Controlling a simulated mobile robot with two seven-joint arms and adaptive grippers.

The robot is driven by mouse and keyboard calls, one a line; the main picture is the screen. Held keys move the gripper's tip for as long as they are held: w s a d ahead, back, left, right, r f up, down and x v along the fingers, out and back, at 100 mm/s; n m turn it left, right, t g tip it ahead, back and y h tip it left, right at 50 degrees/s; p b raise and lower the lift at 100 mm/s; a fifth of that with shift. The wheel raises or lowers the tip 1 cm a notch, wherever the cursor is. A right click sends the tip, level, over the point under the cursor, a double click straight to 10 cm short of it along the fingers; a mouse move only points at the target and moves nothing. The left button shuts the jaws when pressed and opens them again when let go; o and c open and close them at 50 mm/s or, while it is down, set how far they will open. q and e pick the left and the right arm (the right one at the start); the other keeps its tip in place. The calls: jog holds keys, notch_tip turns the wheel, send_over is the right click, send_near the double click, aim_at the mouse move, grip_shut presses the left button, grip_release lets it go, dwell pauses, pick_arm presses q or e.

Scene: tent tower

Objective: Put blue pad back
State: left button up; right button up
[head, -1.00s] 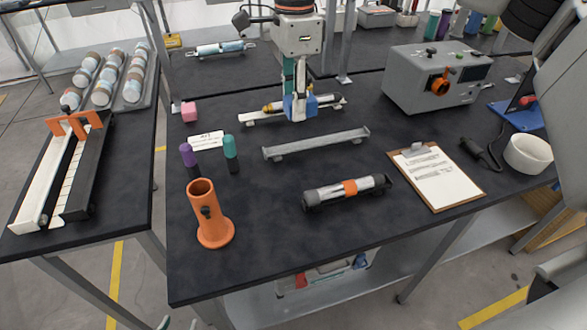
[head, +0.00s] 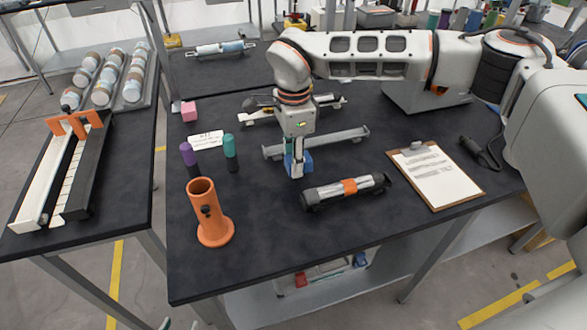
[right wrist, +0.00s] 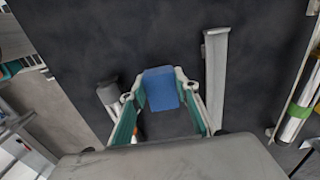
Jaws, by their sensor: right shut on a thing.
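The blue pad (head: 306,161) is a small blue block held between the fingers of my right gripper (head: 296,172). In the head view it hangs between the grey rail behind and the silver tube in front; whether it touches the table is unclear. In the right wrist view the blue pad (right wrist: 161,88) sits between the teal-lined fingertips of my right gripper (right wrist: 162,98). Dark tabletop shows around it. A small teal tip at the bottom edge of the head view may be my left gripper (head: 165,323); its jaws are not clear.
The silver tube with an orange band (head: 345,190) lies close to the right of my gripper. The grey rail (head: 345,139) is behind it. The front middle is clear.

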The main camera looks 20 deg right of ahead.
jog(key=shift+f, duration=1.7)
jog(key=shift+f, duration=0.1)
jog(key=o, duration=1)
notch_tip(320, 180, up, 12)
jog(key=shift+r, duration=0.15)
